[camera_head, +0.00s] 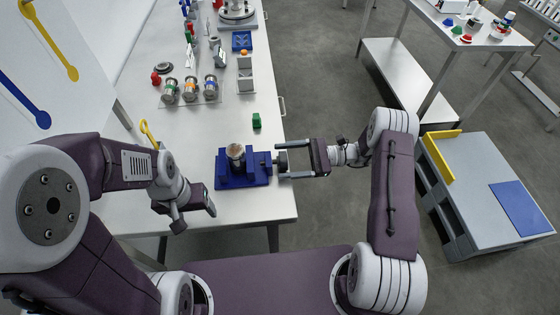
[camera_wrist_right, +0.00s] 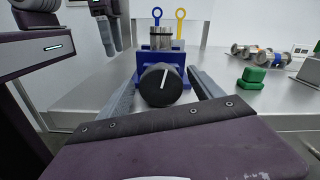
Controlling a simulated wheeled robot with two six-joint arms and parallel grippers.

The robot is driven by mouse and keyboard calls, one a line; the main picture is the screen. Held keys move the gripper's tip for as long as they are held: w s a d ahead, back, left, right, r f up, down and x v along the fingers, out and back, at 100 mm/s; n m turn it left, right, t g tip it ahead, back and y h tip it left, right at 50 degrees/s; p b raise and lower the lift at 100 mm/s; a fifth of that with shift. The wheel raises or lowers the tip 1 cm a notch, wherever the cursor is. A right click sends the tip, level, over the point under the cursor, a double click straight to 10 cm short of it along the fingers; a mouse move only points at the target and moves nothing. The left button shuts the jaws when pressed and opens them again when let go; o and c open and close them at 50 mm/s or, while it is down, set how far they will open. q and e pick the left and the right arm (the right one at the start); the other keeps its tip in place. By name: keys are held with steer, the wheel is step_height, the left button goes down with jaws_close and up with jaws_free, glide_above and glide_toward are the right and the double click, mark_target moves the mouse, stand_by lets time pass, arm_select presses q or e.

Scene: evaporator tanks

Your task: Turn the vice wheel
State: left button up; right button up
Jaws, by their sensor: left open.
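The blue vice (camera_head: 230,182) sits near the front right edge of the white workbench and holds an upright metal cylinder (camera_head: 236,155). Its black round wheel (camera_head: 282,162) faces right. In the right wrist view the wheel (camera_wrist_right: 161,85) shows a white line, slightly tilted from upright. My right gripper (camera_head: 296,161) is open, with one finger on each side of the wheel; gaps seem to show between fingers and wheel. The vice body (camera_wrist_right: 147,63) is behind the wheel there. My left gripper (camera_head: 193,214) is open and empty, left of the vice near the bench's front edge.
A green block (camera_head: 256,121) lies behind the vice. A yellow-handled tool (camera_head: 148,133) is near my left wrist. A grey cart (camera_head: 480,190) stands at right, across open floor.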

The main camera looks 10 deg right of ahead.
arm_select(q)
steer(key=shift+w+d, duration=0.1)
steer(key=shift+d, duration=0.2)
arm_select(e)
steer(key=shift+w+d+f, duration=0.1)
steer(key=shift+d, duration=0.15)
steer(key=c, duration=1.4)
steer(key=shift+m, duration=0.4)
arm_select(q)
steer(key=shift+r, duration=0.2)
arm_select(e)
steer(key=m, duration=0.2)
steer(key=shift+r+m, duration=0.2)
steer(key=shift+m, duration=0.1)
arm_select(q)
steer(key=shift+r+p, duration=0.15)
steer(key=shift+p, duration=0.15)
arm_select(e)
steer(key=shift+m, duration=1.8)
